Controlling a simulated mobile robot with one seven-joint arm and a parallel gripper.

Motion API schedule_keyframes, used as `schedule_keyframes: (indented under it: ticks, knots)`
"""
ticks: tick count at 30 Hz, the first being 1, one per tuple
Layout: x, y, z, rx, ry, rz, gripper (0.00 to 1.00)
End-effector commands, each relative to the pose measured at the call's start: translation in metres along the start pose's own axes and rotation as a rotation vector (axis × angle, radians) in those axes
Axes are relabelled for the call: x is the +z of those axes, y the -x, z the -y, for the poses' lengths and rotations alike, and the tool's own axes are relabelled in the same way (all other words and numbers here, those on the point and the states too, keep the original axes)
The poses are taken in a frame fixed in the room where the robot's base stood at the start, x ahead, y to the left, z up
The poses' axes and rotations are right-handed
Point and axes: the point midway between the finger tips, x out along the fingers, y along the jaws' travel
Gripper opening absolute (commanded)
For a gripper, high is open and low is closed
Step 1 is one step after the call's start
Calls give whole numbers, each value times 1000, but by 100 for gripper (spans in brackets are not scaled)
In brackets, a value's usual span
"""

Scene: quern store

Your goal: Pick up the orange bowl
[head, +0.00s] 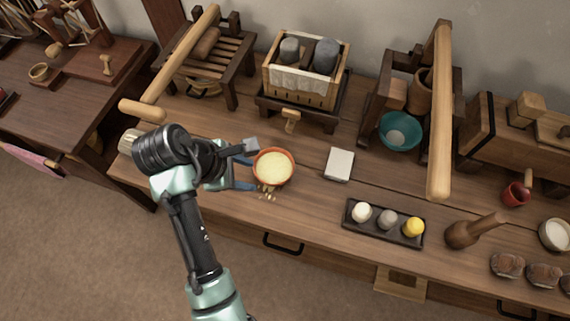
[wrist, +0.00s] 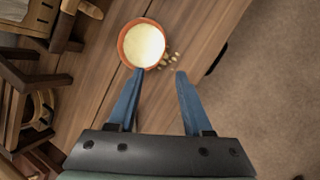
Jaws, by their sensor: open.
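The orange bowl (head: 290,176), filled with something pale yellow, sits upright on the wooden bench near its front edge. My gripper (head: 249,167) is open and empty, just left of the bowl in the head view. In the wrist view the bowl (wrist: 121,46) lies beyond the fingertips and left of the middle of my gripper (wrist: 160,73). The left finger's tip overlaps the bowl's near rim in that picture; I cannot tell whether it touches. The right finger's tip is clear of the bowl.
Small pale crumbs (head: 268,191) lie beside the bowl. A white block (head: 339,165) and a dark tray (head: 352,221) with three balls are to its right. A wooden press (head: 305,104) stands behind, and a long wooden pole (head: 182,56) rises behind my arm.

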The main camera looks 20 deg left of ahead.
Motion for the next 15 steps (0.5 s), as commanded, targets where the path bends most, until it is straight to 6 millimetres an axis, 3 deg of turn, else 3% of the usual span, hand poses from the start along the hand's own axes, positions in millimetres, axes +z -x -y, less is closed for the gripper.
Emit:
schedule_keyframes:
  ticks: [9,15]
  knots:
    - [-1,-55,6,-18,17,4,50]
    - [-1,-76,4,-13,14,2,50]
